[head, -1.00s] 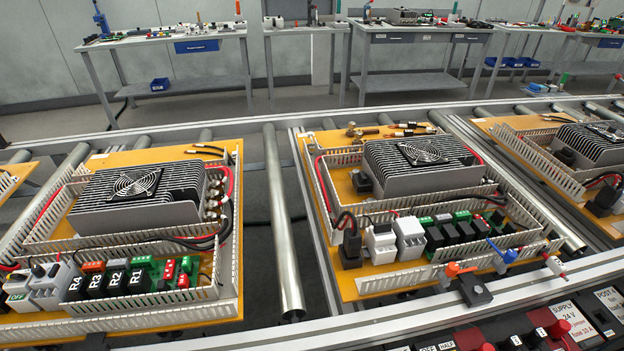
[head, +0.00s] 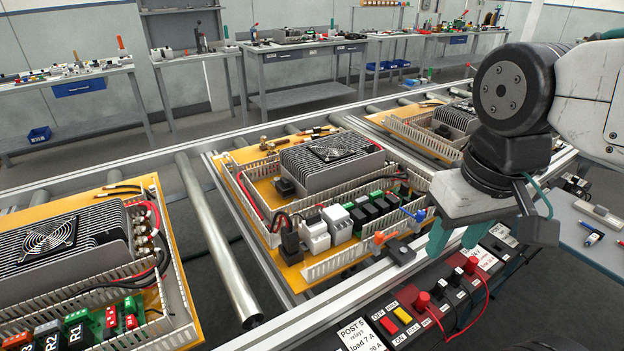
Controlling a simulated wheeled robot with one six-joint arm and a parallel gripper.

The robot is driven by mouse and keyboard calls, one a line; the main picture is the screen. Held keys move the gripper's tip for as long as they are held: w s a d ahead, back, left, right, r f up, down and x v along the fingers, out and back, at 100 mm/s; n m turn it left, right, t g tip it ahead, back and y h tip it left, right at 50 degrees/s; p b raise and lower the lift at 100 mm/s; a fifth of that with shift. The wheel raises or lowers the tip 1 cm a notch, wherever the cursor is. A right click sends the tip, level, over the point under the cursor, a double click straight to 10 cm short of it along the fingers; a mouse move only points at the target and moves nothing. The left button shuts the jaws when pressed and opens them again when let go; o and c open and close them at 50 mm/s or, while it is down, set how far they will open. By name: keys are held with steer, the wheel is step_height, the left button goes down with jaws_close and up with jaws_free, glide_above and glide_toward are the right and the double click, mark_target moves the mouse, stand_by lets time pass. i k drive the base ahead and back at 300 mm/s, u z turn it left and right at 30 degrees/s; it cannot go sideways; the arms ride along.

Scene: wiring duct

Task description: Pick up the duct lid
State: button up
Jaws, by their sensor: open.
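I cannot make out a separate duct lid in the head view. The slotted wiring ducts (head: 343,250) on the middle orange panel (head: 292,281) have open tops, with relays and wires showing. My gripper (head: 457,237) hangs fingers down at the right, with green fingertips apart. No object shows between the fingers. My arm hides part of the conveyor and the area behind it.
A control box (head: 405,318) with switches and red plugs stands along the near rail. A side table (head: 575,228) at the right holds a few small items. Other panels lie left (head: 187,322) and far right (head: 398,135). A bare metal roller (head: 217,240) lies between panels. Workbenches stand behind.

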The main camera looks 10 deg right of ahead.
mark_target(599, 213)
steer(key=z, duration=1.85)
steer(key=k, duration=1.1)
steer(key=z, duration=1.2)
steer(key=i, duration=1.55)
steer(key=u, duration=0.65)
steer(key=i, duration=0.65)
steer(key=u, duration=0.7)
